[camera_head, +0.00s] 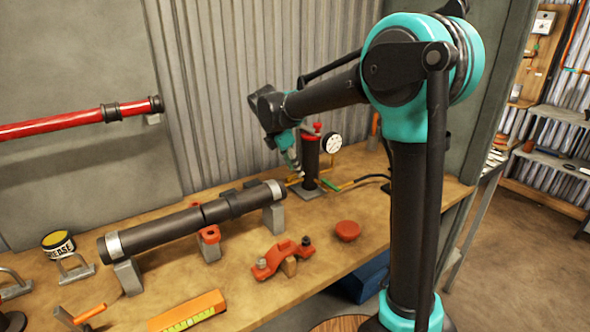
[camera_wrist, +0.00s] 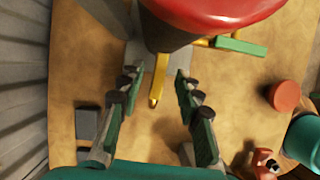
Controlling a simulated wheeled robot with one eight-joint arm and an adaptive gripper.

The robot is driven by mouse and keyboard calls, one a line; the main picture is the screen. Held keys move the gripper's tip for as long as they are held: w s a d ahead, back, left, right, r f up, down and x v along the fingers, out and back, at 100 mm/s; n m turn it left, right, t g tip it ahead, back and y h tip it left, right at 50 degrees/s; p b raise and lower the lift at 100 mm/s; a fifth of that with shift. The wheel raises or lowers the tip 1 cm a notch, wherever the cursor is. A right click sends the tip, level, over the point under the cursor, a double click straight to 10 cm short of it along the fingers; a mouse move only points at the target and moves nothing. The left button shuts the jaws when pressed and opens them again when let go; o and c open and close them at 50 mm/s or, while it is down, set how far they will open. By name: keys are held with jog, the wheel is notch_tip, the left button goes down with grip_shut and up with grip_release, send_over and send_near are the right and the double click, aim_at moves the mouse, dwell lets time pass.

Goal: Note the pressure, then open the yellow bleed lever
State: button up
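A dark upright cylinder (camera_head: 310,158) with a red top stands on a plate at the back of the bench. A round white-faced pressure gauge (camera_head: 332,142) is beside it; its reading is too small to tell. The yellow bleed lever (camera_wrist: 160,72) sticks out from the cylinder's base toward my gripper in the wrist view. A green lever (camera_wrist: 240,46) sticks out to the right. My gripper (camera_wrist: 156,78) is open, with a finger on each side of the yellow lever and a visible gap to both. In the head view my gripper (camera_head: 291,158) is just left of the cylinder.
A black pipe (camera_head: 170,232) lies on grey stands in front. An orange clamp (camera_head: 284,258), a red cap (camera_head: 347,230), an orange level (camera_head: 188,312) and a grease tin (camera_head: 58,243) lie on the bench. A corrugated wall (camera_head: 240,70) rises close behind.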

jog(key=v, duration=1.1)
jog(key=shift+s+f, duration=0.1)
